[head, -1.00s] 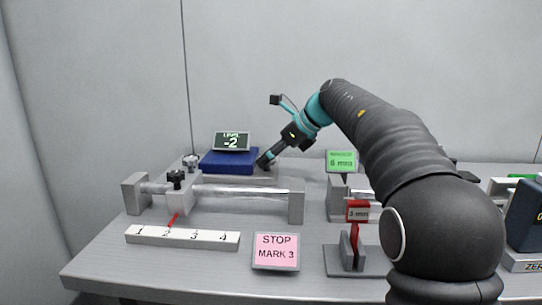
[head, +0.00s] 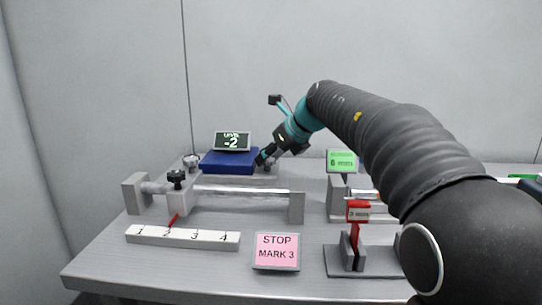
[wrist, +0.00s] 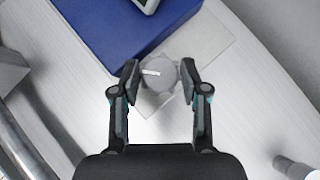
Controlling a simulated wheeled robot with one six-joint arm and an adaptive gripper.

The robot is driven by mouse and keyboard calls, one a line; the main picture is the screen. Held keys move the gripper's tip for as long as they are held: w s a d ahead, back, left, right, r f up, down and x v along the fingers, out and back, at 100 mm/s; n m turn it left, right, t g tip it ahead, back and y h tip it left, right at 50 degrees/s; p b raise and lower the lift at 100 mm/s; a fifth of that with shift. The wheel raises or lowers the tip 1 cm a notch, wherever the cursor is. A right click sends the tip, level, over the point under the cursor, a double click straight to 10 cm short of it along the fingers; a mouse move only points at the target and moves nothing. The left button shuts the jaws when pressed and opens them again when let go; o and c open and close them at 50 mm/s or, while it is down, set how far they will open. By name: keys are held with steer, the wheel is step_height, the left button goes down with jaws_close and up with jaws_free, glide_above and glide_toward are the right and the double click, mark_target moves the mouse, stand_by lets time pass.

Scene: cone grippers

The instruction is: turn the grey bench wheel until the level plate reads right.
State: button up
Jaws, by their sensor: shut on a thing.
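The grey bench wheel (wrist: 158,76) is a round knob with a white mark, beside a blue block (wrist: 100,30) in the wrist view. My gripper (wrist: 158,74) is shut on the wheel, one finger on each side of it. In the head view my gripper (head: 264,158) is at the right end of the blue block (head: 229,161), and I cannot make out the wheel there. The level plate (head: 232,141) stands on the blue block and reads -2. Only a corner of the plate shows in the wrist view.
A rail with a slider (head: 180,194) and a scale (head: 183,237) marked 1 to 4 stand in front. A pink sign (head: 277,251) reads STOP MARK 3. A red 3 mm tag (head: 358,211) and a green 6 mm plate (head: 341,161) stand to the right.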

stand_by(0.4)
steer(key=o, duration=1.1)
steer(key=shift+o, duration=0.2)
